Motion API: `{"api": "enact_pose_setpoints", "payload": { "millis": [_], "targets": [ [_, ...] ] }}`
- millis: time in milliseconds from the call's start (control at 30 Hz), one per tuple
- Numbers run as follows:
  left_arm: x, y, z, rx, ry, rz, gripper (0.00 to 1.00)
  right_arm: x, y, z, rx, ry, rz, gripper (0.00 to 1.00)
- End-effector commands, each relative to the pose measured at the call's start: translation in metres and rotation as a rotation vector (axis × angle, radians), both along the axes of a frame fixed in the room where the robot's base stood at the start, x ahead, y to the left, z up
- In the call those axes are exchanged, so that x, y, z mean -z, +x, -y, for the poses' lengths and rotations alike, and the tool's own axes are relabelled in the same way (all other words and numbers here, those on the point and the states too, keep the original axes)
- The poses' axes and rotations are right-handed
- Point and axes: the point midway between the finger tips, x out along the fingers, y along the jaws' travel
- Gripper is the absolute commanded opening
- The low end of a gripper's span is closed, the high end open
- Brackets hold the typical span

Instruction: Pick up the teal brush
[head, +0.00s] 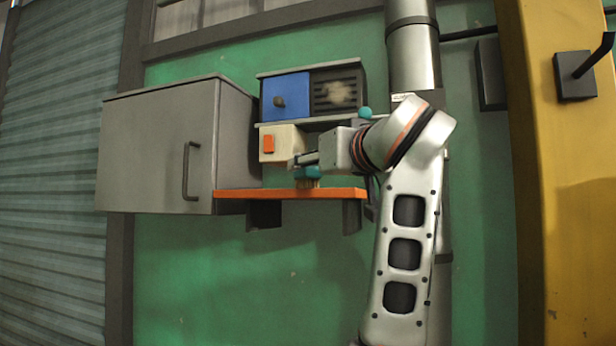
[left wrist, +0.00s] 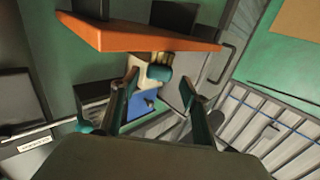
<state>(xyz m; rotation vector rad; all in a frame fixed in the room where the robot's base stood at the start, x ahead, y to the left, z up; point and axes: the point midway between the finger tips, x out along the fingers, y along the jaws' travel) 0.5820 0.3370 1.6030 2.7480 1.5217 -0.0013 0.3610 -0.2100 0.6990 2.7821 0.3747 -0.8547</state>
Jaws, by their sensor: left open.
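The teal brush (head: 308,172) stands on the orange shelf (head: 290,194), with tan bristles showing below its teal top. In the left wrist view the teal brush (left wrist: 159,72) shows as a rounded teal end just past my fingers, roughly between their tips. My left gripper (head: 300,159) is just above the brush in the head view. In the left wrist view my left gripper (left wrist: 165,84) has its two fingers spread with nothing held between them. Whether a finger touches the brush I cannot tell. My right gripper is in neither view.
A cream box with an orange patch (head: 281,144) is close behind the gripper. Above it is a unit with a blue door (head: 286,96). A grey cabinet (head: 160,150) with a handle stands left of the shelf. A yellow column (head: 558,180) is at right.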

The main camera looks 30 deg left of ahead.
Motion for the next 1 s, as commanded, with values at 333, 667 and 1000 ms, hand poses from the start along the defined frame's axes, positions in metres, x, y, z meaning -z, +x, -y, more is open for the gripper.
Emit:
{"api": "enact_pose_setpoints", "payload": {
  "millis": [333,667,1000],
  "targets": [
    [0.002,0.026,-0.034,-0.001,0.002,-0.001,0.46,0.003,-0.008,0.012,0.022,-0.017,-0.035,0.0],
    [0.003,0.027,-0.035,0.001,0.001,0.0,0.28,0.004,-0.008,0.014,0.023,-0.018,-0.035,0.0],
    [0.002,0.027,-0.035,0.001,0.001,0.0,0.01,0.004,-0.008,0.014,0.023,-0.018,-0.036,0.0]
  ]
}}
